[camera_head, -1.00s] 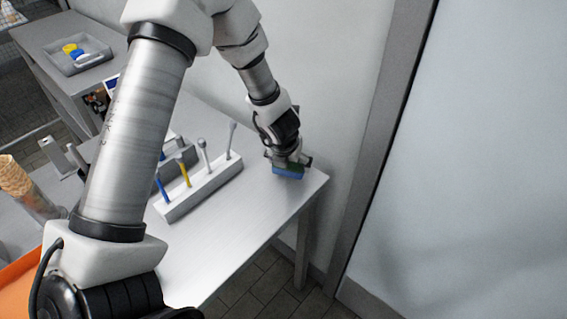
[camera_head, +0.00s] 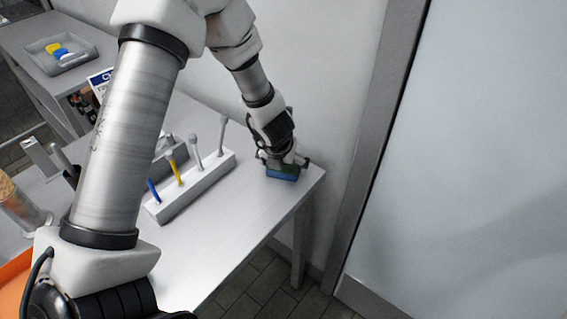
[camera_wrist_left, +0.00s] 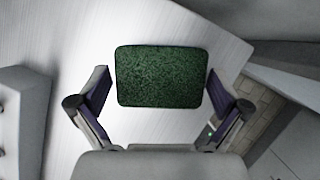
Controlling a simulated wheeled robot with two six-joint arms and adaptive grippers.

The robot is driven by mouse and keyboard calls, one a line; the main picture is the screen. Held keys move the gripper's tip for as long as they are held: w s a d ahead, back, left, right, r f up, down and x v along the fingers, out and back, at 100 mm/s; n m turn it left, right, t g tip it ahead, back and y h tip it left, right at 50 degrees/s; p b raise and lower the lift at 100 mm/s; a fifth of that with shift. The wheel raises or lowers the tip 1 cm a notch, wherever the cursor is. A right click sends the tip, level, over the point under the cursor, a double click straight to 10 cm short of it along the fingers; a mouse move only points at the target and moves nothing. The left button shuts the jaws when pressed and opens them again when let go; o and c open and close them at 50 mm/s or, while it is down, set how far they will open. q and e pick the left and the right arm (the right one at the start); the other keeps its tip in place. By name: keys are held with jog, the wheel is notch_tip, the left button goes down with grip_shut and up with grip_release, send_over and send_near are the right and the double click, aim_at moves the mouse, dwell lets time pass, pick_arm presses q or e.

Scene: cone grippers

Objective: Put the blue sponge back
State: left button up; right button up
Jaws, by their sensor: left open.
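The blue sponge (camera_head: 283,178) lies on the white table near its far right corner. Its dark green scouring top (camera_wrist_left: 161,76) faces up in the left wrist view. My left gripper (camera_head: 283,164) is right above the sponge. In the left wrist view the left gripper (camera_wrist_left: 165,88) is open, with one finger on each side of the sponge and a gap between each finger and it. My right gripper is not in view.
A white holder (camera_head: 196,189) with several upright tools stands left of the sponge. A grey tray (camera_head: 62,57) with yellow, blue and white items is on another table at back left. A wall is close behind the sponge. The front of the white table is clear.

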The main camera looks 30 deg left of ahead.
pick_arm(q)
jog(key=p+v, duration=0.4)
jog(key=v, duration=0.8)
